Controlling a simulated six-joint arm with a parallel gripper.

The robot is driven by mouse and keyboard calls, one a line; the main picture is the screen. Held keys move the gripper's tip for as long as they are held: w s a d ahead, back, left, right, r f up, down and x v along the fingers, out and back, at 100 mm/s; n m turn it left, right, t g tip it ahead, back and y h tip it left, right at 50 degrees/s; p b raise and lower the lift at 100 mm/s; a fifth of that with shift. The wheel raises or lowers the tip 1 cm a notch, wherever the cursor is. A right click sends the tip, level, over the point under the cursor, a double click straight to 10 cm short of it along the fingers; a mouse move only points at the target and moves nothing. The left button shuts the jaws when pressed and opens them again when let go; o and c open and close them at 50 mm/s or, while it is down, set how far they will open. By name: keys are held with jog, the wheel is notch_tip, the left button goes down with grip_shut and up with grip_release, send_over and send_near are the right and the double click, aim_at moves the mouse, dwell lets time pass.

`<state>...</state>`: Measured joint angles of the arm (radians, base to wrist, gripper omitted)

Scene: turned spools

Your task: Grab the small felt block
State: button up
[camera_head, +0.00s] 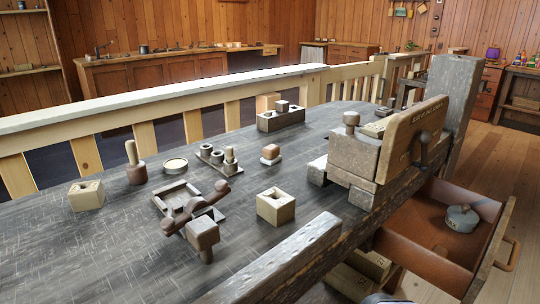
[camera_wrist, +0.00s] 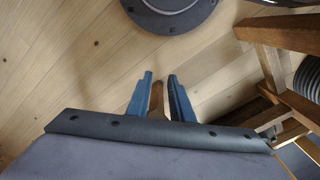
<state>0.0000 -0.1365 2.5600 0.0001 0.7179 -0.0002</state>
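A small block with a brown top and a pale base (camera_head: 271,154) sits on the dark workbench (camera_head: 120,240), near its middle. It looks most like the felt block, but its material is too small to tell. My gripper (camera_wrist: 160,78) shows in the wrist view with its two blue fingers apart. It points down at the plank floor, away from the bench top. A brown strip shows between the fingers; I cannot tell what it is, and nothing appears clamped. No block shows in the wrist view.
Around the block stand a square pale box (camera_head: 276,207), a spool rack (camera_head: 217,158), a round dish (camera_head: 175,165) and a dark wooden tool (camera_head: 202,232). A vise (camera_head: 385,150) stands at right above an open drawer (camera_head: 440,235) holding a grey lidded pot (camera_head: 461,218).

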jog(key=o, duration=0.7)
jog(key=shift+o, duration=0.2)
